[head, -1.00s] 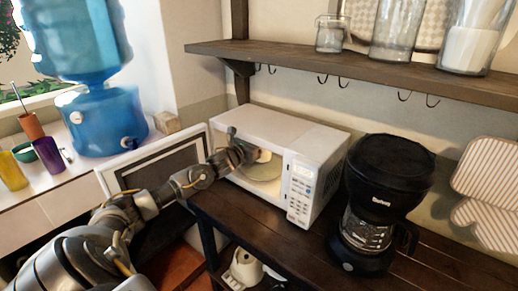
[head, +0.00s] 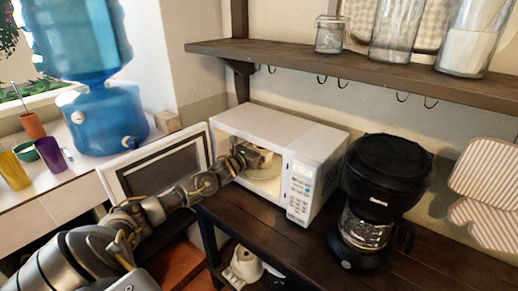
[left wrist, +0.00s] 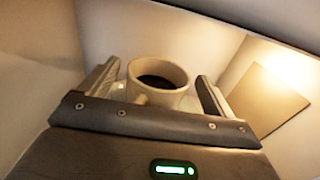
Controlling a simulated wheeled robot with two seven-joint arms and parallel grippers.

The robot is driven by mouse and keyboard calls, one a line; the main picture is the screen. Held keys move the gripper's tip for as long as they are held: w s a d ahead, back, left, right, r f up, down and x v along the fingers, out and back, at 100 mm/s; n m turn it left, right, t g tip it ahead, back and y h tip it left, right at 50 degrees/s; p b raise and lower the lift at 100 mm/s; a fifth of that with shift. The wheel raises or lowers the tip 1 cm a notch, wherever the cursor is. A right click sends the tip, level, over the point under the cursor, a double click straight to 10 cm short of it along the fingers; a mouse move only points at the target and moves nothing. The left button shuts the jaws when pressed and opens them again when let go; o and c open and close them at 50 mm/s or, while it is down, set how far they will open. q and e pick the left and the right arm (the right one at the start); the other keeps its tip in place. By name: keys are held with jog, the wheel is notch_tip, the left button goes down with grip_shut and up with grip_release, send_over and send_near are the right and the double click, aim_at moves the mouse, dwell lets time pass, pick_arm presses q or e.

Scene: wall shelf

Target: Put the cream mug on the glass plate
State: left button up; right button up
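The cream mug (left wrist: 158,84) is inside the lit microwave, upright with a dark interior, in the left wrist view. My left gripper (left wrist: 160,88) has its fingers on either side of the mug, with a small gap visible at each side. In the head view, my left gripper (head: 256,158) reaches through the open microwave front and mostly hides the mug. Part of the glass plate (head: 264,173) shows below the gripper inside the microwave. Whether the mug's base touches the plate is hidden. My right gripper is not in view.
The white microwave (head: 303,188) has its door (head: 150,165) swung open to the left, close to my left arm. A black coffee maker (head: 385,185) stands to its right. A wooden shelf (head: 330,62) with glass jars runs above. A blue water dispenser (head: 103,120) stands at the left.

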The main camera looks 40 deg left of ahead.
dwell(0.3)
pick_arm(q)
jog(key=s+b, duration=0.2)
jog(key=s, duration=1)
jog(key=shift+d, duration=0.15)
